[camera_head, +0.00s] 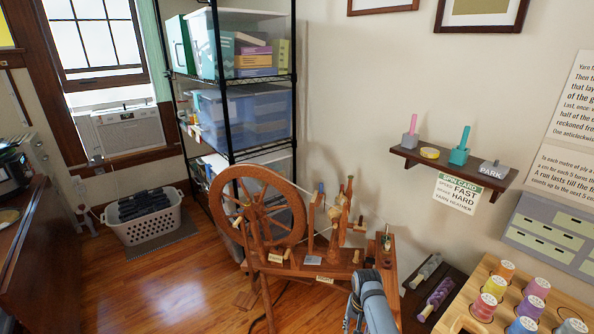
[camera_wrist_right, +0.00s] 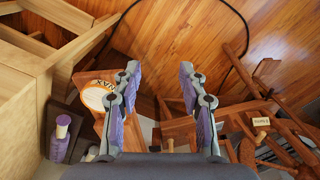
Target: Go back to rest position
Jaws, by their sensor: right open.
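My right gripper (camera_wrist_right: 160,85) shows in the right wrist view with its two purple-padded fingers apart and nothing between them. It hangs above the wooden floor, between the spinning wheel and a wooden stand. Part of my right arm shows at the bottom of the head view. The spinning wheel (camera_head: 258,210) stands in the middle of the head view. My left gripper is in neither view.
A round tin lettered "WAX" (camera_wrist_right: 95,98) lies close left of the right fingers. A thread rack (camera_head: 460,318) and dark shelf with bobbins (camera_head: 425,270) are at lower right. A wall shelf (camera_head: 450,168) is above. Open floor (camera_head: 170,280) lies left.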

